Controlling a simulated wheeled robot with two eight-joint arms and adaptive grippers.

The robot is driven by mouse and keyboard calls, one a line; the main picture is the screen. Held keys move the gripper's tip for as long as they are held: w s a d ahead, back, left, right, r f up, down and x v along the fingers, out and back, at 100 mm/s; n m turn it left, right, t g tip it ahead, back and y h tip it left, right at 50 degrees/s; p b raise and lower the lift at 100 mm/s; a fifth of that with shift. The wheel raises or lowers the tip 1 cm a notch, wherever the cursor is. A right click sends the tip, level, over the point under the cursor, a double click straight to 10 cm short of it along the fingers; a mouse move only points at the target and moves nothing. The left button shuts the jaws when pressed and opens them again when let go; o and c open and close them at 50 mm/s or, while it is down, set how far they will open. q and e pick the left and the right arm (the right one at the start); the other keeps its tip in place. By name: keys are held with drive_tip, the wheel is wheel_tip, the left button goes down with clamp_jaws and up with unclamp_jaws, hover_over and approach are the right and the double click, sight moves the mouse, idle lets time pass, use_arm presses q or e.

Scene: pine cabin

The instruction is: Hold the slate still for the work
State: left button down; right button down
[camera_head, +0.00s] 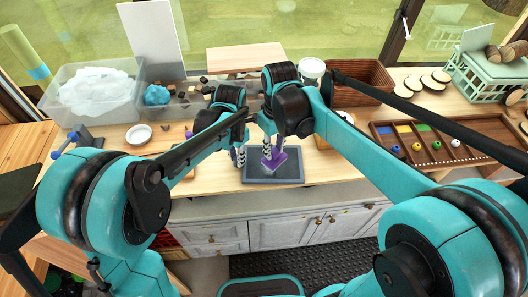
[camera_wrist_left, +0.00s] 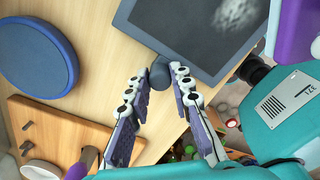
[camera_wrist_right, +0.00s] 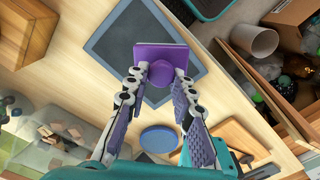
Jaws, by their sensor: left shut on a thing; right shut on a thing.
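The dark slate (camera_head: 290,175) lies flat near the front edge of the wooden counter; it also shows in the left wrist view (camera_wrist_left: 165,25) and the right wrist view (camera_wrist_right: 110,35). A pale chalk smudge (camera_wrist_left: 235,12) is on its face. My left gripper (camera_wrist_left: 160,80) is shut on the dark grey knob (camera_wrist_left: 158,74) at the slate's edge. My right gripper (camera_wrist_right: 160,88) is shut on the round knob of a purple block (camera_wrist_right: 160,56). The block is over the slate, and in the head view (camera_head: 276,162) it looks tilted. Its underside is hidden, so I cannot tell whether it touches.
A blue disc (camera_wrist_left: 35,55) lies on the counter near the slate, beside a brown board (camera_wrist_left: 60,135). A clear tub (camera_head: 95,95) stands at the left. A wooden tray with coloured compartments (camera_head: 440,145) is at the right, and a wicker basket (camera_head: 365,85) is behind.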

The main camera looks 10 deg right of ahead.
sight(283, 156)
drive_tip(key=shift+r, duration=1.25)
drive_tip(key=shift+f, duration=0.15)
drive_tip(key=shift+f, duration=4.15)
drive_tip(key=shift+s+d+r, duration=0.1)
drive_tip(key=shift+d, duration=1.4)
drive_tip(key=a, duration=0.3)
drive_tip(key=shift+a+r, duration=0.1)
drive_tip(key=shift+r, duration=4.05)
drive_tip(key=shift+f, duration=0.2)
